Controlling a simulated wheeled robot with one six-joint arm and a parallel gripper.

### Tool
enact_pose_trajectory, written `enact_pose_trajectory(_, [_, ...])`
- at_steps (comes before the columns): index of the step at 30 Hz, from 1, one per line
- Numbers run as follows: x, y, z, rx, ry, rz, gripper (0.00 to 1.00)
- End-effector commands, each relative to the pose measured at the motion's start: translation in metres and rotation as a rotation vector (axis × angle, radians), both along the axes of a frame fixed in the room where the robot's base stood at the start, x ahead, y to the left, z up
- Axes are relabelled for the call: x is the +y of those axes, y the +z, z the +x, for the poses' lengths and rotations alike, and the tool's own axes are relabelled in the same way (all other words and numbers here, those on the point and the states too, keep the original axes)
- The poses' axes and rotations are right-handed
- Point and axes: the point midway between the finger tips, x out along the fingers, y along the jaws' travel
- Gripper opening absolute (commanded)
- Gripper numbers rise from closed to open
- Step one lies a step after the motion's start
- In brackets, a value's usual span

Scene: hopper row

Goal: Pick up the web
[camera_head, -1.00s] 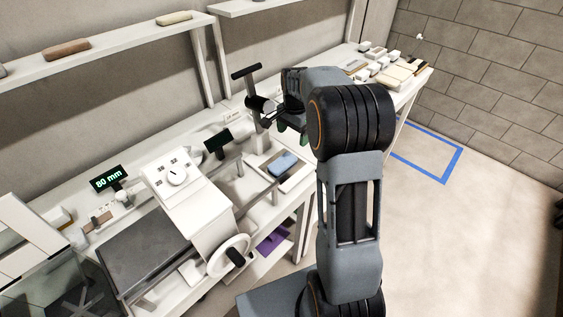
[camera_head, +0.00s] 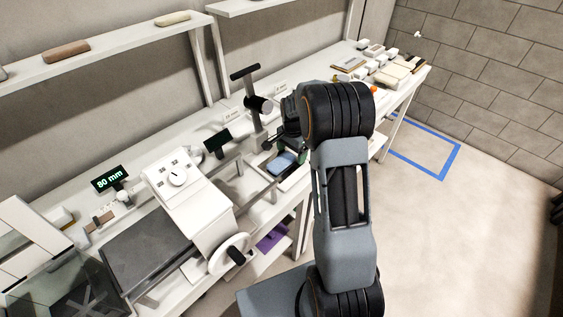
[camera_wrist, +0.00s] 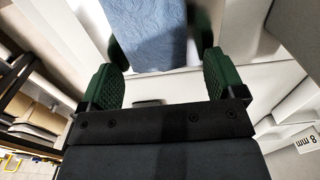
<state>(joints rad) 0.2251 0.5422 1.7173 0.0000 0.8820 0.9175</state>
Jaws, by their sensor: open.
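A blue textured block, which I take to be the web (camera_head: 281,163), lies on a pale tray (camera_head: 297,177) on the bench. In the wrist view the web (camera_wrist: 152,30) shows from above, its near edge between the green fingers. My gripper (camera_wrist: 160,62) is open, one finger on each side of the web, with clear space at both sides. Whether the fingers are down to its height I cannot tell. In the head view my gripper (camera_head: 287,138) is over the web's far side, partly hidden by my arm.
A white machine with a handwheel (camera_head: 229,255) and an 80 mm display (camera_head: 109,178) are further left. Several boxes (camera_head: 390,68) crowd the far bench end.

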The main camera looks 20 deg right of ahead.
Motion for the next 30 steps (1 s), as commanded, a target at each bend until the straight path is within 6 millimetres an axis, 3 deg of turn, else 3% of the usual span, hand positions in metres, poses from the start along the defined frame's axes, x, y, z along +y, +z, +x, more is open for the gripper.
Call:
enact_pose_trajectory(4, [0.0000, 0.0001, 0.0000, 0.000, 0.000, 0.000, 0.86])
enact_pose_trajectory(20, [0.0000, 0.0004, 0.0000, 0.000, 0.000, 0.000, 0.36])
enact_pose_trajectory(30, [-0.0001, 0.0035, 0.0004, -0.001, 0.000, 0.000, 0.34])
